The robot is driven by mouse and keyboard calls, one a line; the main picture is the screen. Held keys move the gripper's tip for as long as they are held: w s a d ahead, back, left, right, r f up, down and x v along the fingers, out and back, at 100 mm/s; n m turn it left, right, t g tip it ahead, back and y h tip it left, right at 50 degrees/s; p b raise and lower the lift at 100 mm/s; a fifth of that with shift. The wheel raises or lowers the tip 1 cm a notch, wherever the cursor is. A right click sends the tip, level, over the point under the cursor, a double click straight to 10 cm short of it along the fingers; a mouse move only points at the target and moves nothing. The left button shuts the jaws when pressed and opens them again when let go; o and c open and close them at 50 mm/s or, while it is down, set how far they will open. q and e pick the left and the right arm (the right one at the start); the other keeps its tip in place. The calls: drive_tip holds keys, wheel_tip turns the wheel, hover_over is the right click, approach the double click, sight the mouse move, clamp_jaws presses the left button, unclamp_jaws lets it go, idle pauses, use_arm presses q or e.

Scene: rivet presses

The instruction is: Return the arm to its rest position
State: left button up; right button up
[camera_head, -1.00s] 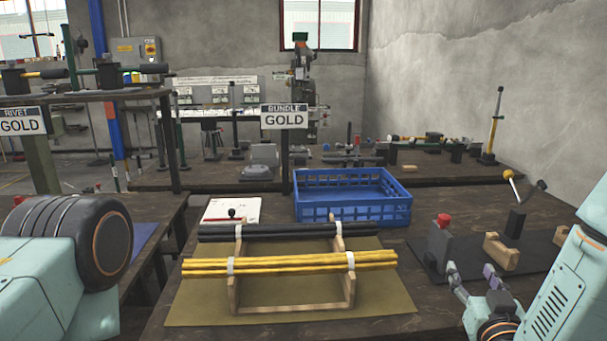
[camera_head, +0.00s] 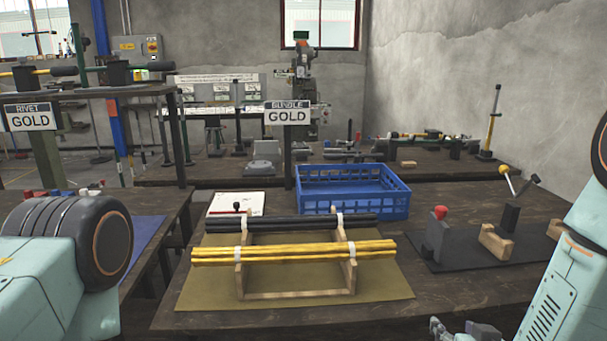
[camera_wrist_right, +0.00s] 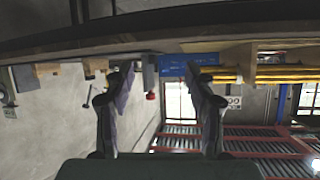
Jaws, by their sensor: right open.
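My right gripper (camera_head: 465,327) shows at the lower right of the head view, partly cut off by the bottom edge. It is in front of the table's near edge, right of the mat. In the right wrist view my right gripper (camera_wrist_right: 160,85) has its two fingers spread apart with nothing between them. My right arm (camera_head: 565,285) comes in from the right edge. A teal and black part of my body shows at the left; no left gripper fingers are visible.
A wooden rack (camera_head: 297,294) with yellow rods (camera_head: 290,255) and black rods (camera_head: 290,223) stands on an olive mat (camera_head: 200,290). Behind it are a blue crate (camera_head: 353,205) and a "BUNDLE GOLD" sign (camera_head: 287,114). A press fixture (camera_head: 437,240) stands at the right.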

drive_tip(key=s+a+f+g, duration=0.2)
drive_tip(key=s+f+g, duration=0.2)
drive_tip(key=s, duration=0.7)
drive_tip(key=s+a+f+n+g+y, duration=0.1)
drive_tip(key=s+f+g, duration=0.3)
drive_tip(key=s+f, duration=0.4)
drive_tip(key=s+a+f+g, duration=0.2)
drive_tip(key=s+f+g, duration=0.2)
drive_tip(key=s, duration=0.9)
wheel_tip(320, 180, down, 2)
drive_tip(key=shift+s+a+f+n+g, duration=0.1)
drive_tip(key=shift+s+a+n+g, duration=0.25)
drive_tip(key=shift+s+n+g, duration=0.05)
